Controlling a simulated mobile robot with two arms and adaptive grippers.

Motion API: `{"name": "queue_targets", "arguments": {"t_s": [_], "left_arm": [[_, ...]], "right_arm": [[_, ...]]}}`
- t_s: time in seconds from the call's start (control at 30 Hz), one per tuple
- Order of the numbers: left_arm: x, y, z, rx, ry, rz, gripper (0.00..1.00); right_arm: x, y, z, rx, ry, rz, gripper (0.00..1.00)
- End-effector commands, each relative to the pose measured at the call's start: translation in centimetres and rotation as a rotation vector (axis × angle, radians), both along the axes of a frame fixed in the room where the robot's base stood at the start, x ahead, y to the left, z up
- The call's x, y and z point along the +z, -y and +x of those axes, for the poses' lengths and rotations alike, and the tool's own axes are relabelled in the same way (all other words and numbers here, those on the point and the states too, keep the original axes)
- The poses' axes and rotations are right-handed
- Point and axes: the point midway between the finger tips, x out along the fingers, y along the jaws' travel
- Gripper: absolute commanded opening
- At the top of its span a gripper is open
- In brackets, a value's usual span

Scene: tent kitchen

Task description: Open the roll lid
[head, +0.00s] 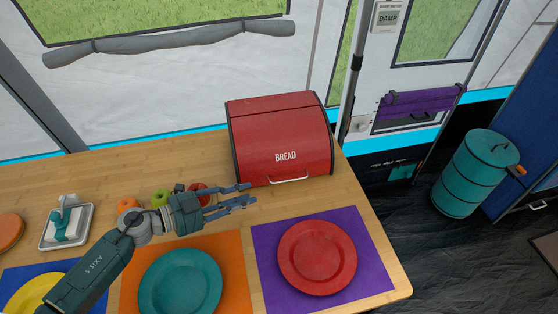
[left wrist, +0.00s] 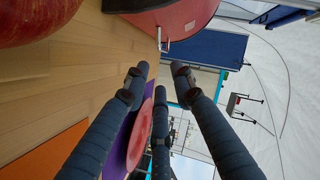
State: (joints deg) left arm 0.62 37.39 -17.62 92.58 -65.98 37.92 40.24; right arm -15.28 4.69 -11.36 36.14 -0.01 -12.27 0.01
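The red bread box (head: 275,130) stands at the back right of the wooden table, with its curved roll lid (head: 290,135) down. The pale bar handle (head: 288,180) is at the lid's lower front edge. In the left wrist view the box (left wrist: 185,14) is at the top, with the handle (left wrist: 160,38) just beyond the fingertips. My left gripper (head: 246,195) is in front of the box's left part, left of the handle. Its fingers (left wrist: 160,85) are spread, with nothing between them, and do not appear to touch the handle. My right gripper is not in view.
A red plate (head: 317,257) on a purple mat (head: 268,235) and a teal plate (head: 180,282) on an orange mat (head: 236,260) lie in front. A red apple (head: 199,188) and other fruit sit beside my left gripper. A butter dish (head: 66,226) stands left.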

Motion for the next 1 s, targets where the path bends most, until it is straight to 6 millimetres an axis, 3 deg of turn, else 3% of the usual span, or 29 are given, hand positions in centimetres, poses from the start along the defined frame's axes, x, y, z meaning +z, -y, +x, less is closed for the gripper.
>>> {"name": "queue_targets", "arguments": {"t_s": [0.17,0.4,0.7,1.0], "left_arm": [[-0.2,0.7,0.4,0.0,-0.001,-0.002,0.25],[-1.0,4.0,2.9,0.0,0.001,-0.005,0.25],[-2.2,7.7,5.6,0.0,0.0,-0.003,0.25],[-2.6,8.5,6.2,0.0,0.0,0.0,0.25]], "right_arm": [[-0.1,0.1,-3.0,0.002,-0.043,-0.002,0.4],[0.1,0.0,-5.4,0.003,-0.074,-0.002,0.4],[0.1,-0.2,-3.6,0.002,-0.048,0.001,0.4],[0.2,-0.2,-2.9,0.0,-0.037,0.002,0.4]]}}
